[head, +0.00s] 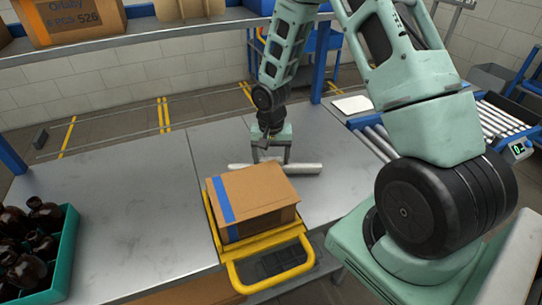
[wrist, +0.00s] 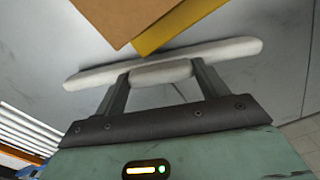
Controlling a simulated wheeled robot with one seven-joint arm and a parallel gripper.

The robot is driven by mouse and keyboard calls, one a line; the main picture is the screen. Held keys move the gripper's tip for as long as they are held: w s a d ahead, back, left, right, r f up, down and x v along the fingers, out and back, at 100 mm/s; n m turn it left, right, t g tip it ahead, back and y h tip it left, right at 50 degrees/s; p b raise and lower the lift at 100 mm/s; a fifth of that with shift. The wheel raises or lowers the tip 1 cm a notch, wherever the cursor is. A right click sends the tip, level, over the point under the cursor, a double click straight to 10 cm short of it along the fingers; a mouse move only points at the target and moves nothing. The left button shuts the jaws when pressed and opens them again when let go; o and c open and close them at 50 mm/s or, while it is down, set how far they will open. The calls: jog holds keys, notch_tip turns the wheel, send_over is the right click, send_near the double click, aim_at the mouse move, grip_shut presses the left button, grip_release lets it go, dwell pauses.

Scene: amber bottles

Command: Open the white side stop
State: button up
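The white side stop (head: 308,168) is a long, rounded white bar lying crosswise just behind the cardboard box on the metal table. In the wrist view the long bar (wrist: 90,77) runs behind my fingertips, and a shorter white grip part (wrist: 162,73) sits between them. My gripper (head: 273,159) reaches down from above at the bar. In the wrist view, my gripper's two fingers (wrist: 162,77) touch both ends of the short grip part and appear shut on it. The fingertips hide small parts of the bar.
A cardboard box (head: 263,197) with a blue stripe sits in a yellow frame (head: 262,277) in front of the stop. A green crate (head: 67,252) of amber bottles is at left. A roller conveyor (head: 500,120) is at right. An overhead shelf (head: 150,38) crosses the back.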

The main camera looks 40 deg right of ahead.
jog(key=n, duration=0.4)
jog(key=shift+s+a+n, duration=0.1)
jog(key=shift+s+n, duration=0.05)
jog(key=shift+n, duration=0.15)
jog(key=o, duration=1.4)
jog(key=shift+r, duration=0.1)
notch_tip(320, 180, up, 17)
jog(key=shift+r+b, duration=0.2)
jog(key=shift+b, duration=0.3)
